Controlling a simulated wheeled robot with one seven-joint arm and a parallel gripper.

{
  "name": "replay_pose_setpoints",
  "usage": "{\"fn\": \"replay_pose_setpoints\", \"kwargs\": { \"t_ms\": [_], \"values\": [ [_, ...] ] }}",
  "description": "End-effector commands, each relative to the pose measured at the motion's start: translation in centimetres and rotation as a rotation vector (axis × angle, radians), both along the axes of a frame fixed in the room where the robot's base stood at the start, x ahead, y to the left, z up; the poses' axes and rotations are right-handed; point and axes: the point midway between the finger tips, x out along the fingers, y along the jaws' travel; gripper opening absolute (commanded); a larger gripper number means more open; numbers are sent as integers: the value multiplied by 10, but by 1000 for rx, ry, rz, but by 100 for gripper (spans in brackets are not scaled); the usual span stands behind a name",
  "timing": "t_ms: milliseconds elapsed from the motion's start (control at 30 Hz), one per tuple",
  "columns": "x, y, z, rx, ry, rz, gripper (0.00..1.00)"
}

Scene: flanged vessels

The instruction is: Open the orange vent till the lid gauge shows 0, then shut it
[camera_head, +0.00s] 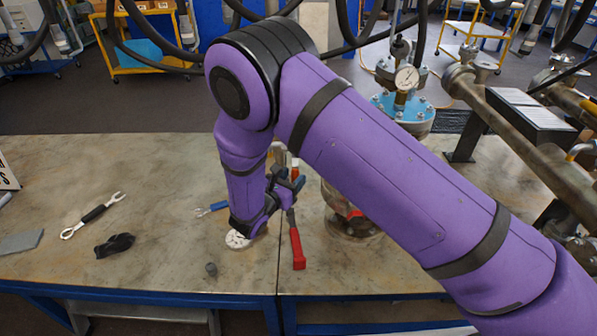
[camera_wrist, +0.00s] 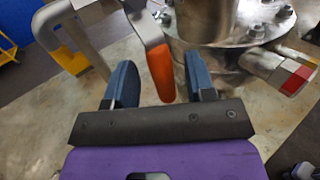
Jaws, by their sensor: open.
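The orange vent handle (camera_wrist: 161,72) hangs from a silver lever in the wrist view. My gripper (camera_wrist: 161,80) is open, with one blue-grey finger on each side of the orange handle and a gap visible at both. In the head view my gripper (camera_head: 287,186) is at the near vessel's left side, and the handle cannot be made out clearly. A round white gauge (camera_head: 406,78) stands above a blue lid (camera_head: 404,112) on the vessel behind my arm; its reading is too small to tell. My arm hides much of the vessel.
A red-handled valve (camera_wrist: 298,78) is at the wrist view's right. A red-handled tool (camera_head: 297,247), a wrench (camera_head: 92,214), a black object (camera_head: 114,245) and a loose white dial (camera_head: 237,240) lie on the bench (camera_head: 160,165). Pipes (camera_head: 500,110) run at right.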

Motion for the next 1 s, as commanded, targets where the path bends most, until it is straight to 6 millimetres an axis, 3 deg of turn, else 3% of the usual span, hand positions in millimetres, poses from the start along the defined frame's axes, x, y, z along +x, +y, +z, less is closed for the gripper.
{"fn": "replay_pose_setpoints", "kwargs": {
  "t_ms": [233,633,833,867,1000],
  "values": [
    [23,-17,0,1,1,-2,50],
    [28,-20,0,1,1,0,50],
    [28,-20,0,1,1,0,4],
    [28,-20,0,1,1,0,0],
    [28,-20,0,1,0,0,0]
  ]
}}
